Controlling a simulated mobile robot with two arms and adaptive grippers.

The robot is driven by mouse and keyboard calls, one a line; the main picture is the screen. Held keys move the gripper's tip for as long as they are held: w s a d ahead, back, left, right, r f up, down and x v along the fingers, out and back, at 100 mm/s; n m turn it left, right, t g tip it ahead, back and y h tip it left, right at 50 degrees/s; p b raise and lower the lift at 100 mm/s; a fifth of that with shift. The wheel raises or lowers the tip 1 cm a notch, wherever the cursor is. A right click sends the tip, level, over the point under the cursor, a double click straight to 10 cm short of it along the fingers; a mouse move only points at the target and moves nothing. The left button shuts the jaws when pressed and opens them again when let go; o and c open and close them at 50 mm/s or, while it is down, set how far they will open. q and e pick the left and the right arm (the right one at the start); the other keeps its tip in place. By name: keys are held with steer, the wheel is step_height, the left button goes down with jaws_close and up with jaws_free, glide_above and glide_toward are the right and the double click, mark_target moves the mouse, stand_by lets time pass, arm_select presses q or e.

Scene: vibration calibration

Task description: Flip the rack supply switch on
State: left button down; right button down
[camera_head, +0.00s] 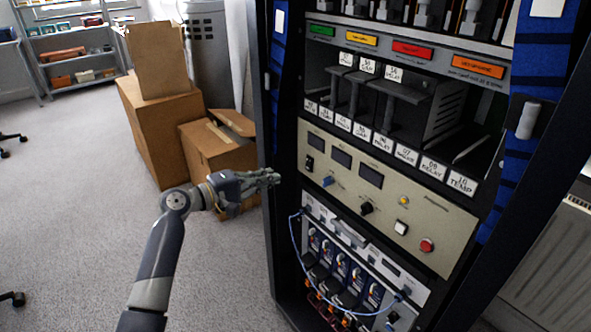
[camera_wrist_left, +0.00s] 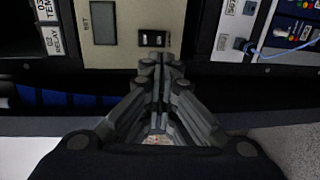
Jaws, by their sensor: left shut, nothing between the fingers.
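The equipment rack (camera_head: 284,232) stands at the right of the head view. Its beige supply panel (camera_head: 398,221) carries dark displays, a blue toggle, a black knob, a yellow lamp, a white button and a red button. A small black rocker switch (camera_head: 309,162) sits at the panel's left end; it also shows in the left wrist view (camera_wrist_left: 153,39), just beyond the fingertips. Which way it is set is too small to tell. My left gripper (camera_head: 278,178) is shut and empty, left of the panel and pointing at it; in the wrist view its fingertips (camera_wrist_left: 160,62) are together. My right gripper is not in view.
Labelled relay slots (camera_head: 389,142) lie above the panel, and a lower module (camera_head: 345,262) with a blue cable (camera_head: 295,245) lies below. The rack's dark left post stands close to my gripper. Cardboard boxes (camera_head: 155,127) stand behind my arm.

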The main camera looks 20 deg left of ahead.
mark_target(308, 164)
arm_select(q)
steer(key=x, duration=0.9)
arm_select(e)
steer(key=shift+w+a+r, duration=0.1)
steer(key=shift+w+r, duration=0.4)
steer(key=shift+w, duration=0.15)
arm_select(q)
steer(key=shift+w+f+b, duration=0.1)
steer(key=shift+b, duration=0.25)
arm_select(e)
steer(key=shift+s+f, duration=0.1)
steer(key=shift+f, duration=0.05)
arm_select(q)
steer(key=shift+w+d+b, duration=0.15)
steer(key=shift+b, duration=0.6)
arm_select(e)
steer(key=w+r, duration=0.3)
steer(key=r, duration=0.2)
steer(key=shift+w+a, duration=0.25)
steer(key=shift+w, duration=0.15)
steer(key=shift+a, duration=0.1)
